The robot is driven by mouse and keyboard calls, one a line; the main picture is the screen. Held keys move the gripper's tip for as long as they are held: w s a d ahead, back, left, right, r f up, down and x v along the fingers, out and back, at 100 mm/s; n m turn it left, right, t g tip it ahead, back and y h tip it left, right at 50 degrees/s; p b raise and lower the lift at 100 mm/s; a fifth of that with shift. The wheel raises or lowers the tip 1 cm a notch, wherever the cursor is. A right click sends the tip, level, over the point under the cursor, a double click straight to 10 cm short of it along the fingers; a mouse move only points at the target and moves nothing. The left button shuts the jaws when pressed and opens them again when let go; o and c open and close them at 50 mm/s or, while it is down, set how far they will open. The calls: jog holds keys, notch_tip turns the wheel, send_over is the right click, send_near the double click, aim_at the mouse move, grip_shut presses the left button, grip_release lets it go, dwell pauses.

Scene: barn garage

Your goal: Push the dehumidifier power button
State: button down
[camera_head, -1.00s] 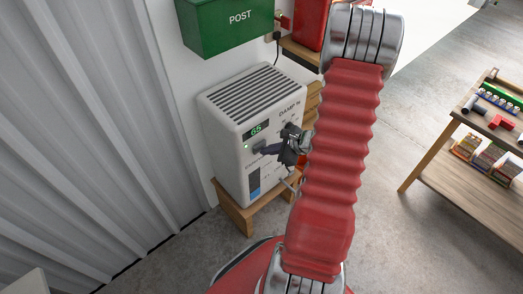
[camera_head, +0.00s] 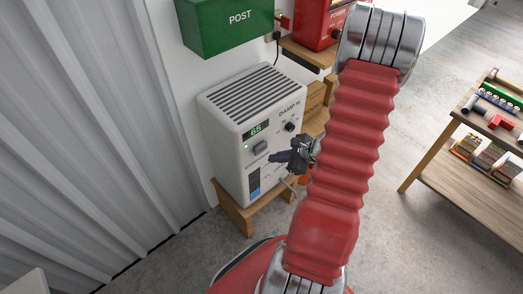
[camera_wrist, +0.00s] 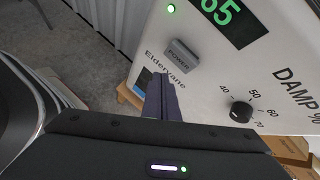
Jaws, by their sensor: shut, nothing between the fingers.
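The white dehumidifier (camera_head: 232,115) stands on a low wooden stand (camera_head: 238,216) against the wall. Its grey power button (camera_head: 260,147) sits below the green display reading 65 (camera_head: 256,129). In the wrist view the button (camera_wrist: 180,53) is labelled POWER, with a lit green light (camera_wrist: 171,9) above it and a dark knob (camera_wrist: 241,111) to its right. My gripper (camera_head: 275,157) is shut and empty in front of the panel, below and right of the button. In the wrist view its fingertips (camera_wrist: 158,80) are just below and left of the button, seemingly apart from it.
A wooden workbench (camera_head: 445,165) with books and tools stands at far right. Open concrete floor lies between.

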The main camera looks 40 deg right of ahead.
jog(key=shift+s, duration=0.9)
jog(key=shift+a, duration=0.1)
jog(key=s+a+r+n+g+y, duration=0.2)
jog(key=s+a+n, duration=0.2)
jog(key=a+n, duration=0.15)
jog(key=s+a+r+n+h, duration=0.1)
jog(key=a+r+n+h, duration=0.1)
jog(key=a+r+n, duration=0.9)
jog(key=s+a+r+n+g+h, duration=0.1)
jog(key=s+a+r+n+h, duration=0.1)
jog(key=a+r+n, duration=0.9)
notch_tip(320, 180, up, 8)
jog(key=shift+a+r+n+h, duration=0.1)
jog(key=shift+a+n+h, duration=0.2)
jog(key=shift+h, duration=0.3)
